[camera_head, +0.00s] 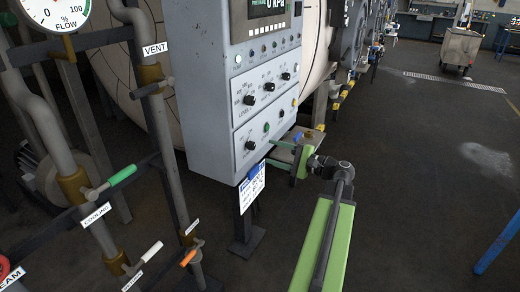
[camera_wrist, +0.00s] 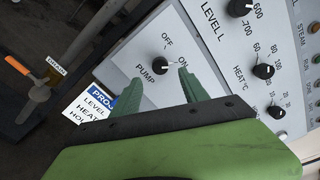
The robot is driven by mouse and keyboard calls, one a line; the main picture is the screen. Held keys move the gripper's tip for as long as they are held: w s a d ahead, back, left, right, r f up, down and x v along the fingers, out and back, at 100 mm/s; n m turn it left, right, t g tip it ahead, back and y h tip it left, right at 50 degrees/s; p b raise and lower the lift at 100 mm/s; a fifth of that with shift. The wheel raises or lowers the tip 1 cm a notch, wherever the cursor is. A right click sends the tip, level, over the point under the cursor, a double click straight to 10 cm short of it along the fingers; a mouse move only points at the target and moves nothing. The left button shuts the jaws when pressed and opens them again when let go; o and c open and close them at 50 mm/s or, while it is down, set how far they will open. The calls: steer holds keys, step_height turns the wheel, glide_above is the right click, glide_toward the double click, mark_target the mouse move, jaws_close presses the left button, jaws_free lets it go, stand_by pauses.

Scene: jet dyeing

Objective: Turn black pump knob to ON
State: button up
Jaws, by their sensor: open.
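The black pump knob (camera_wrist: 160,67) sits on the grey control panel, with PUMP, OFF and ON printed around it. A small white mark shows on its right side, on the side of the ON label. In the head view the knob (camera_head: 249,145) is at the lower left of the lower panel. My gripper (camera_wrist: 159,92) is open and empty. Its two green fingers point at the panel, with the knob beyond the gap between them, apart from both. In the head view my gripper (camera_head: 284,156) is to the right of the knob, by the panel's lower edge.
Other black knobs, such as the heat knob (camera_wrist: 263,71) and level knob (camera_wrist: 240,7), are on the same panel. A blue and white card (camera_head: 252,187) hangs below the box. Pipes with a green valve handle (camera_head: 122,175) stand left. Open floor (camera_head: 420,200) lies right.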

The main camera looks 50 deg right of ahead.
steer(key=v, duration=0.9)
steer(key=shift+s, duration=0.4)
steer(key=shift+d, duration=0.1)
